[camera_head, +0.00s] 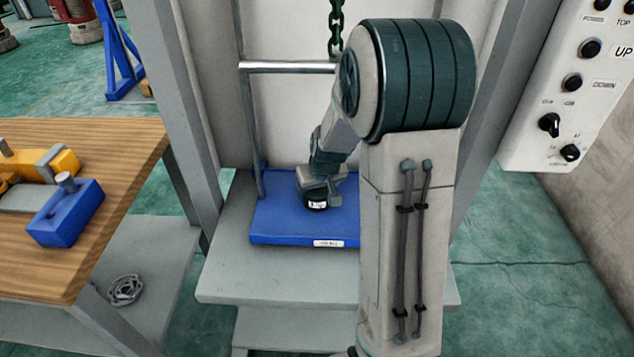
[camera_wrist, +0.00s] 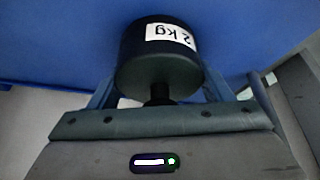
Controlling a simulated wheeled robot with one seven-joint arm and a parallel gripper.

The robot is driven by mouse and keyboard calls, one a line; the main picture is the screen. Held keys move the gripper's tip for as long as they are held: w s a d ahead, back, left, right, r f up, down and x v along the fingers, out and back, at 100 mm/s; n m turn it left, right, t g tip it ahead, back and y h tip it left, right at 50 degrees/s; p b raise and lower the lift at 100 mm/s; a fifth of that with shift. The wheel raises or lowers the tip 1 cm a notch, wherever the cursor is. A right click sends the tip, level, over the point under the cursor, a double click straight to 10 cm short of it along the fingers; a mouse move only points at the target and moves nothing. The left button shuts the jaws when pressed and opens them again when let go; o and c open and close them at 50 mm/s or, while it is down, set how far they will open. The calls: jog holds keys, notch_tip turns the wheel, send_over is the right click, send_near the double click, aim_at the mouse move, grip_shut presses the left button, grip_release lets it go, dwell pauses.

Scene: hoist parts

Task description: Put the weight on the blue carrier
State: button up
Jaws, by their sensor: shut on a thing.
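The weight is a black cylinder with a white "2 kg" label and a narrow neck (camera_wrist: 160,65). In the head view the weight (camera_head: 315,202) is low over the blue carrier (camera_head: 275,234), a flat blue platform hung in the frame. My gripper (camera_head: 322,185) is shut on the weight's neck from above; it also shows in the wrist view (camera_wrist: 158,98). The blue carrier fills the background of the wrist view (camera_wrist: 60,45). I cannot tell whether the weight's base touches the carrier. My arm hides the carrier's right part.
A chain (camera_head: 336,25) hangs above a metal bar (camera_head: 288,67). Grey posts (camera_head: 190,130) flank the carrier. A control panel (camera_head: 570,90) is at upper right.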

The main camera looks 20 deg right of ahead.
jog(key=shift+w+r, duration=0.1)
jog(key=shift+w, duration=0.05)
jog(key=o, duration=1.6)
jog(key=shift+f, duration=0.2)
jog(key=o, duration=0.4)
jog(key=shift+o, duration=0.2)
jog(key=shift+s+r, duration=0.2)
jog(key=shift+r, duration=0.25)
jog(key=p+v, duration=0.1)
jog(key=v, duration=1)
jog(key=s+a+r+g, duration=0.1)
jog(key=s+a, duration=0.3)
jog(key=s, duration=0.5)
jog(key=s+a+r+g, duration=0.1)
jog(key=s+a, duration=0.2)
jog(key=s, duration=0.7)
jog(key=shift+s+a+r, duration=0.15)
jog(key=shift+s+a, duration=0.15)
jog(key=shift+a, duration=0.1)
